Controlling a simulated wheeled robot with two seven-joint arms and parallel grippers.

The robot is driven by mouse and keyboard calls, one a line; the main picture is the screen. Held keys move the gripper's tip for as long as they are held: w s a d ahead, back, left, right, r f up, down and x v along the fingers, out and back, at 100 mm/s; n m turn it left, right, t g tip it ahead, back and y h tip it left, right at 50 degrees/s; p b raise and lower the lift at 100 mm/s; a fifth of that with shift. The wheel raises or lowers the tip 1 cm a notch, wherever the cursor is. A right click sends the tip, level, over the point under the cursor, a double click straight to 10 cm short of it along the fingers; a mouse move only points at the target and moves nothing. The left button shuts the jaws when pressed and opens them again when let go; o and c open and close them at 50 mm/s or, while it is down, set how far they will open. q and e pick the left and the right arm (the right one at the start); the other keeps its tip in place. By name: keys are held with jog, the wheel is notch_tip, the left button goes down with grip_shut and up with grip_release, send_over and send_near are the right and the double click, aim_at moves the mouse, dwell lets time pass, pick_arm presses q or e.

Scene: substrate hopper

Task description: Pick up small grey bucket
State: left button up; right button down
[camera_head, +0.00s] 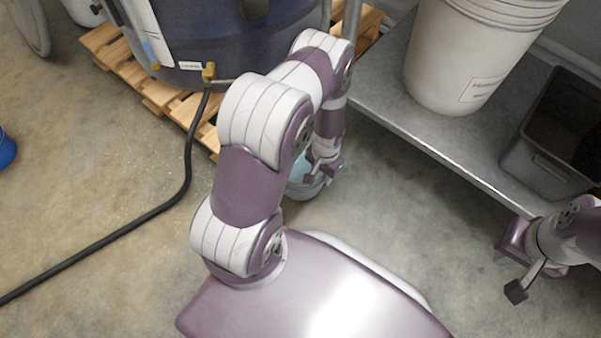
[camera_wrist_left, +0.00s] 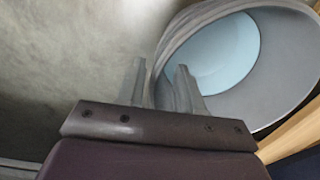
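The small grey bucket (camera_head: 306,190) stands on the floor beside the pallet, partly hidden behind my left arm and gripper in the head view. In the left wrist view the bucket (camera_wrist_left: 285,65) fills the upper right, with its mouth and light-blue inner bottom showing. My left gripper (camera_head: 325,172) is at the bucket's rim. In the left wrist view its fingers (camera_wrist_left: 160,85) are apart, with the near rim and wall seen between them; contact on both sides is not clear. My right gripper (camera_head: 512,265) is open and empty below the metal table at the right.
A wooden pallet (camera_head: 160,93) carries a large dark blue tank (camera_head: 200,35) with a black hose (camera_head: 183,180) across the floor. A metal table (camera_head: 400,125) holds a big white bucket (camera_head: 440,75) and a dark bin (camera_head: 535,165). The floor at lower left is mostly clear.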

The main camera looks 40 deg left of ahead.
pick_arm(q)
jog(key=shift+r, duration=0.1)
grip_shut()
jog(key=shift+w, duration=0.1)
dwell(1.1)
